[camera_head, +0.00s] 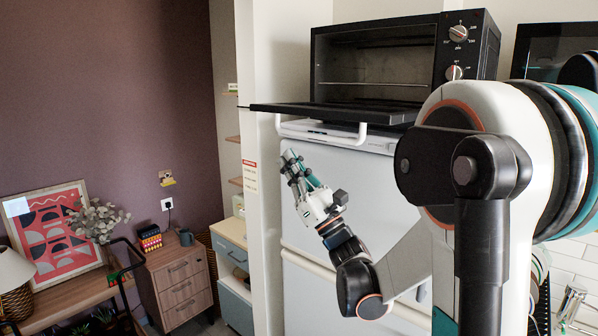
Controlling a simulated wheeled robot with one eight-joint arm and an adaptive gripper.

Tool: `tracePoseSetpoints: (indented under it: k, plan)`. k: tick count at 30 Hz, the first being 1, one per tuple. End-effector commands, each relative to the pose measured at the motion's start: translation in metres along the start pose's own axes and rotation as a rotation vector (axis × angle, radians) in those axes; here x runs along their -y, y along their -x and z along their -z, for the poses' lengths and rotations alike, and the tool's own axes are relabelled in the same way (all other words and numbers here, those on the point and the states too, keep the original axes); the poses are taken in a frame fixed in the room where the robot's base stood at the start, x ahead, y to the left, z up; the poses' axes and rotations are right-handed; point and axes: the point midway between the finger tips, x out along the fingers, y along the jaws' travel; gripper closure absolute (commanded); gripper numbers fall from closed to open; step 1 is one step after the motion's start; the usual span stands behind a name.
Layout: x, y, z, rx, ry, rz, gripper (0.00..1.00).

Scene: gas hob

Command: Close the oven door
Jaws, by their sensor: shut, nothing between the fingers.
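A black toaster oven (400,62) stands on top of a white fridge-like cabinet (345,200). Its door (330,111) is folded down, lying about level and sticking out past the cabinet's front. A pale handle (318,131) hangs below the door. The oven's inside, with a rack, shows. My gripper (290,160) is shut and empty. In the picture it lies below the door and left of the handle's middle, in front of the cabinet. It appears apart from the door. My arm hides part of the cabinet and the area right of the oven.
A pale wall panel (262,60) stands just left of the oven. A wooden drawer unit (180,282) and a framed picture (52,236) are at the lower left. A second dark appliance (552,48) is at the upper right. The space in front of the cabinet, left of my arm, looks clear.

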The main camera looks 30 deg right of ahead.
Motion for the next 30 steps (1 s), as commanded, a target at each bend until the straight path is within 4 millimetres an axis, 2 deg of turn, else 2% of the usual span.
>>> tracePoseSetpoints:
  k: [1,6,12,30]
  plan:
    - [-0.001,-0.012,-0.001,0.0,-0.003,-0.001,1.0]
    - [-0.001,-0.043,-0.001,0.001,-0.003,-0.001,1.0]
    - [0.0,-0.06,-0.022,0.0,-0.002,0.001,1.0]
    - [0.0,-0.068,-0.029,0.0,-0.005,0.003,1.0]
